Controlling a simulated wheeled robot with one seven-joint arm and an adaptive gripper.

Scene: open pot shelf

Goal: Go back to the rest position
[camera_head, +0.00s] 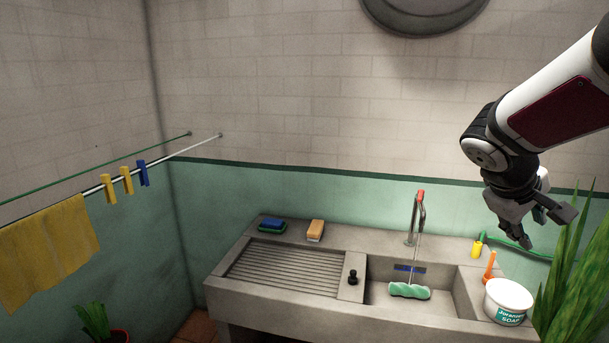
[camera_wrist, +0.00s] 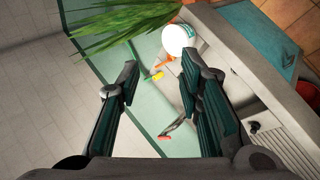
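My gripper (camera_head: 540,228) hangs from my arm at the upper right in the head view, above the right end of the sink and left of a green plant. In the wrist view my gripper (camera_wrist: 158,88) has its two fingers spread wide apart. Nothing is between the fingers, so it is open and empty. The fingers look clear of the counter and the plant in the head view.
A concrete sink (camera_head: 300,302) stands below with a tap (camera_head: 420,212), a green sponge (camera_head: 409,291) and a white soap bucket (camera_head: 508,300). A plant (camera_head: 575,285) rises close by on the right. Clothes rods with a yellow cloth (camera_head: 45,250) are at left.

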